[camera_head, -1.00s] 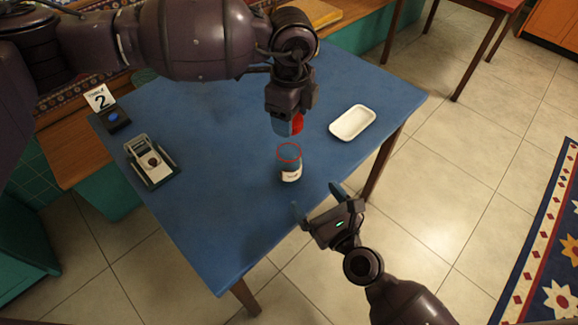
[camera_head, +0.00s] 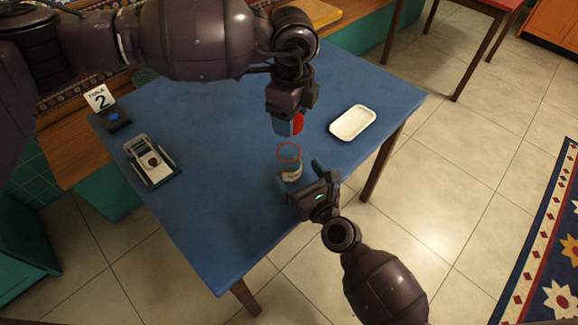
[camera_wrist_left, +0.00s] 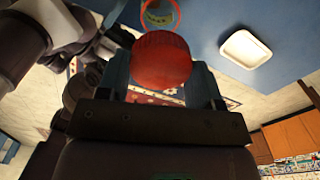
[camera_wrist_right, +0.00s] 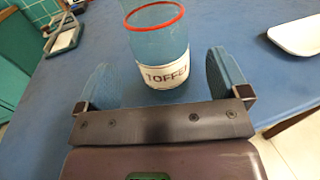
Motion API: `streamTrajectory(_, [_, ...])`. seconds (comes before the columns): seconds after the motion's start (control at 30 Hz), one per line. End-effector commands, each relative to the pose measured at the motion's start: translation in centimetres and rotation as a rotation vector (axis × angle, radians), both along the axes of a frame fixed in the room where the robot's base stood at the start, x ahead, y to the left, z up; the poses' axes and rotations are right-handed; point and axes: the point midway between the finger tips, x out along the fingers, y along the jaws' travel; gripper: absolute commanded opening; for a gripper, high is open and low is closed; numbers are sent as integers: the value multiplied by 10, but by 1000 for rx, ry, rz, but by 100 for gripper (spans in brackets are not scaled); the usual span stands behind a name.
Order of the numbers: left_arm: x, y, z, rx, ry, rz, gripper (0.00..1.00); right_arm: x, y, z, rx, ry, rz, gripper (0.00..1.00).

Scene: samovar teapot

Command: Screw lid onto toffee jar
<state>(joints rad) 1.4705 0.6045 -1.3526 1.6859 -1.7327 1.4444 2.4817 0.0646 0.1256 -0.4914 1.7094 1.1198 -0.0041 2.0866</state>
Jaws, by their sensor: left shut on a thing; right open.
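The toffee jar (camera_head: 291,167) stands upright and open on the blue table, a clear jar with a red rim and a white label. It also shows in the right wrist view (camera_wrist_right: 158,50), its label reading TOFFEE. My left gripper (camera_head: 287,122) is shut on the red lid (camera_head: 298,124), held above and behind the jar. The round lid fills the space between the fingers in the left wrist view (camera_wrist_left: 160,62). My right gripper (camera_head: 300,180) is open, low at the jar's near side. In the right wrist view (camera_wrist_right: 163,85) its fingers lie either side of the jar's lower part, not closed on it.
A white tray (camera_head: 353,123) lies to the right of the jar on the blue table (camera_head: 220,220). A grey device (camera_head: 152,161) and a number 2 sign (camera_head: 100,97) are at the left. The table's front left is clear.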

Motion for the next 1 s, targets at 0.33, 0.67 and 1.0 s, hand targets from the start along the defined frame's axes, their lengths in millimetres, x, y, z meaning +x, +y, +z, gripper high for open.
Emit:
streamTrajectory(0.33, [0, 0, 0, 0, 0, 0, 38, 37, 21, 0, 1, -1, 0, 94])
streamTrajectory(0.67, [0, 0, 0, 0, 0, 0, 38, 43, 24, 0, 0, 0, -1, 94])
streamTrajectory(1.0, [0, 0, 0, 0, 0, 0, 38, 43, 24, 0, 0, 0, -1, 60])
